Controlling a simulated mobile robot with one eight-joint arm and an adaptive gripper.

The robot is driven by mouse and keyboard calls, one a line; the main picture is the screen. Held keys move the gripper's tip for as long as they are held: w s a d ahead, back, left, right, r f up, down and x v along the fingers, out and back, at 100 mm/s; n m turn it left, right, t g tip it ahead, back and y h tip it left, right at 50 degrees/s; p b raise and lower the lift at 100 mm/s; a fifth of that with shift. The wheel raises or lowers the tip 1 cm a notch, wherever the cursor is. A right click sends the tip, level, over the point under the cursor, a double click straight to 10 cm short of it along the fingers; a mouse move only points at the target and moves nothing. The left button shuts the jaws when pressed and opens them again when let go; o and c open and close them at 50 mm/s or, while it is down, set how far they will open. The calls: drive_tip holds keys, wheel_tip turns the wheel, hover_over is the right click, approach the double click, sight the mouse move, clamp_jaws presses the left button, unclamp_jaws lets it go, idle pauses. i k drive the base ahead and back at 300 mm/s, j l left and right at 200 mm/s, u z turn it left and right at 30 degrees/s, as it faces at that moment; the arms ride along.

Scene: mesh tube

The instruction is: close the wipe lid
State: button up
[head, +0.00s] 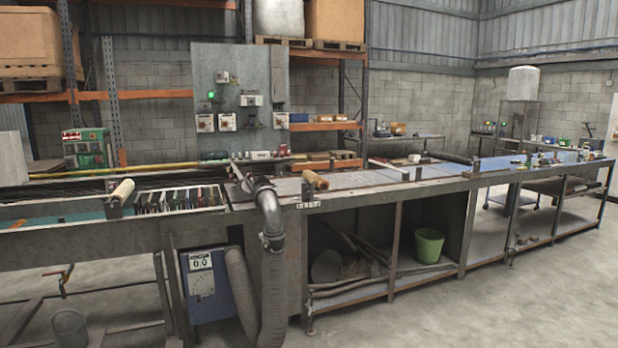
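I cannot pick out a wipe container or its lid for certain. My gripper is not in view.
The long metal bench runs across the room. A grey hose (272,240) hangs at its front beside a blue box (207,285) with a display. A green bucket (429,246) stands on the lower shelf. Concrete floor (500,310) at the front right is clear.

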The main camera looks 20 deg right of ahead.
sight(243, 185)
drive_tip(key=i+l, duration=0.15)
drive_tip(key=i, duration=2.9)
drive_tip(key=j+u, duration=0.05)
drive_tip(key=j, duration=0.05)
